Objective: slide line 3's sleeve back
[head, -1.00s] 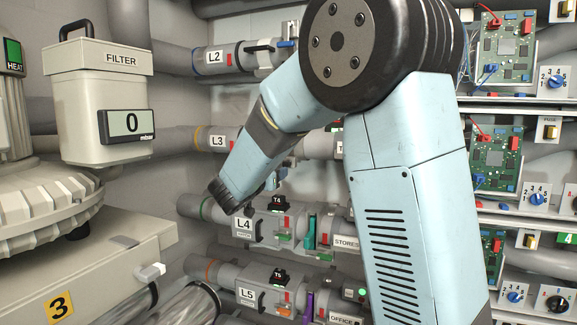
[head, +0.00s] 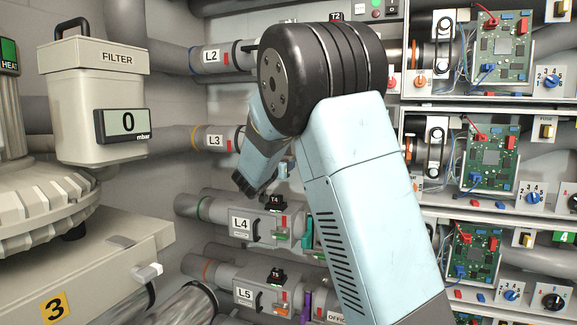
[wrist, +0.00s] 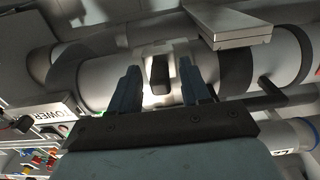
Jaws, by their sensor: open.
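Line 3's tube (head: 168,140) carries the L3 label (head: 214,140) in the head view; my arm covers its stretch further right, so the sleeve cannot be made out there. In the wrist view a grey tube with dark bands (wrist: 95,75) runs across, with a TOWER label (wrist: 48,114) at the left. A dark upright grip (wrist: 159,74) on a pale block stands on this tube, probably the sleeve's handle. My gripper (wrist: 158,88) is open, one blue finger on each side of the grip, with gaps visible. Contact cannot be told.
A flat grey plate (wrist: 232,28) juts over the tube, close to the right finger. Line 2 (head: 212,56) runs above and line 4 (head: 240,224) below. The filter canister (head: 95,95) stands at the left, circuit boards (head: 490,150) at the right.

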